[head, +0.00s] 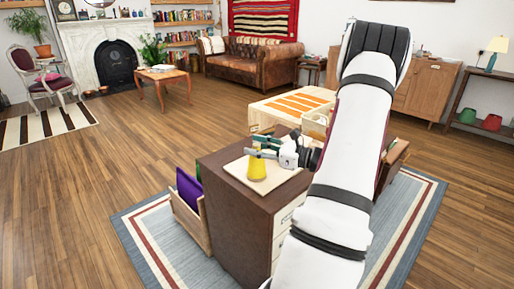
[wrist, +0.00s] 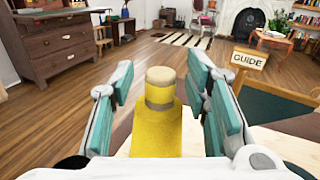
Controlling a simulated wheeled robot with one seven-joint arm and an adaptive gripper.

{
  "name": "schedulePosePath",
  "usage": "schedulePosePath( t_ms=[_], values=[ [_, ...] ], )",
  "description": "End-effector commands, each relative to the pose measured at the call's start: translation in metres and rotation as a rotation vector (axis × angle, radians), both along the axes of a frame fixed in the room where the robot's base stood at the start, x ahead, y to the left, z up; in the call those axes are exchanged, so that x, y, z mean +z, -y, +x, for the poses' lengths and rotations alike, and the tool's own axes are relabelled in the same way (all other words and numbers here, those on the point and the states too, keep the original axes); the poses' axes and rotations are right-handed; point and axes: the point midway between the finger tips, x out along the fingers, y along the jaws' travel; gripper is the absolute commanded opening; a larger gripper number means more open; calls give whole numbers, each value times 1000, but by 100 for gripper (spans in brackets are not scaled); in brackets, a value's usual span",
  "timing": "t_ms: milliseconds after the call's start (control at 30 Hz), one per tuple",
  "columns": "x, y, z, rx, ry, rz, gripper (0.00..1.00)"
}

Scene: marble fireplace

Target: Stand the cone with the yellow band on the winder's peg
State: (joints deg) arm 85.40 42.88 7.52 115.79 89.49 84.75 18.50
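A yellow cone (head: 257,170) stands upright on a pale board (head: 236,168) on top of a brown cabinet. In the wrist view the cone (wrist: 153,135) has a tan tip and a greyish ring below it. My gripper (head: 259,146) is at the cone's upper part. In the wrist view my gripper (wrist: 160,82) is open, its teal-padded fingers on either side of the cone with gaps showing. I cannot make out a peg, nor whether the cone is on one.
A small GUIDE sign (wrist: 249,59) stands beyond the right finger. The brown cabinet (head: 235,210) stands on a blue rug, with a purple item (head: 189,189) in a wooden holder at its left. A low light-wood unit (head: 285,108) with orange strips is behind. Wooden floor lies open to the left.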

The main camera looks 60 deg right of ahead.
Motion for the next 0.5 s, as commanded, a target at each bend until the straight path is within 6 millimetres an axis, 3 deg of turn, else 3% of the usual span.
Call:
schedulePosePath(
  t_ms=[267,500],
  values=[
    [0,1,-6,-2,0,0,43],
    [0,8,-46,-5,-2,-1,43]
  ],
)
